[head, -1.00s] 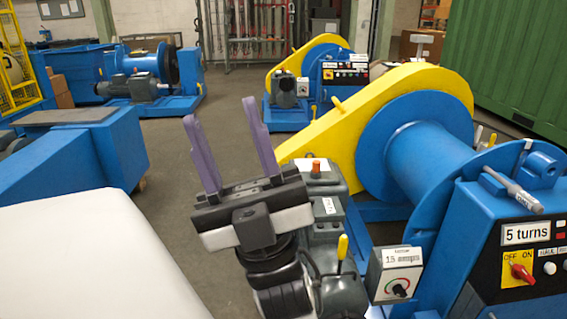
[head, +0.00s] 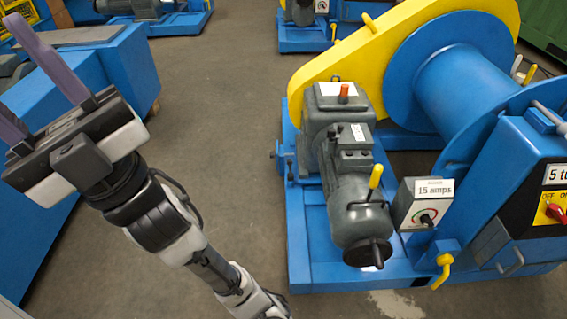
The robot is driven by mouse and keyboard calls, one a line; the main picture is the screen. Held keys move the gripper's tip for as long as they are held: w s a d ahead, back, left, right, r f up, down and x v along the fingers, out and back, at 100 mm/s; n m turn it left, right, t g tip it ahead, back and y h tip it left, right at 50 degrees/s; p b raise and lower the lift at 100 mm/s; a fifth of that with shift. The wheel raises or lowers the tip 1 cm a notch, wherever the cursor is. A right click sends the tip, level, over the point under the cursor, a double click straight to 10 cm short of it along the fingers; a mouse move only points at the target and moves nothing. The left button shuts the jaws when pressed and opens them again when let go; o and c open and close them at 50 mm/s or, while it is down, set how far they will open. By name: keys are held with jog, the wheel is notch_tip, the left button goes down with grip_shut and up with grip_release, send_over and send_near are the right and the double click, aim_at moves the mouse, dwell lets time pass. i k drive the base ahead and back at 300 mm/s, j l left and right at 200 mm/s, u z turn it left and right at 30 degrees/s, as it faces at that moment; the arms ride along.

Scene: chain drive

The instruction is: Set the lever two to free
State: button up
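My gripper (head: 10,66) is at the upper left of the head view, with its two purple fingers spread apart and nothing between them. One fingertip is cut off by the left edge. It is well to the left of the winch and touches nothing. The grey motor unit (head: 345,205) on the blue winch carries a yellow-handled lever (head: 375,180), which stands up slightly tilted. Another yellow lever (head: 443,272) is low on the winch base. A yellow handle (head: 369,21) sticks up by the yellow guard. No label that I can read tells which one is lever two.
A control box marked 15 amps (head: 420,203) stands beside the motor. A blue cabinet (head: 515,180) with a red switch (head: 556,211) is at the right. A blue machine (head: 100,75) is at the left. Grey floor (head: 220,110) is clear between it and the winch.

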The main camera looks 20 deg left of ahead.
aim_at(289, 175)
jog(key=u, duration=0.55)
jog(key=i+j, duration=0.1)
jog(key=j, duration=0.25)
jog(key=i+j+z, duration=0.1)
jog(key=j, duration=0.25)
jog(key=i+j, duration=0.15)
jog(key=j, duration=0.2)
jog(key=i+j+z, duration=0.1)
jog(key=j, duration=0.2)
jog(key=i+j+z, duration=0.15)
jog(key=j, duration=0.2)
jog(key=i+j+z, duration=0.1)
jog(key=j, duration=0.25)
jog(key=i+j+z, duration=0.35)
jog(key=i+j, duration=0.45)
jog(key=i+z, duration=0.2)
jog(key=i, duration=0.6)
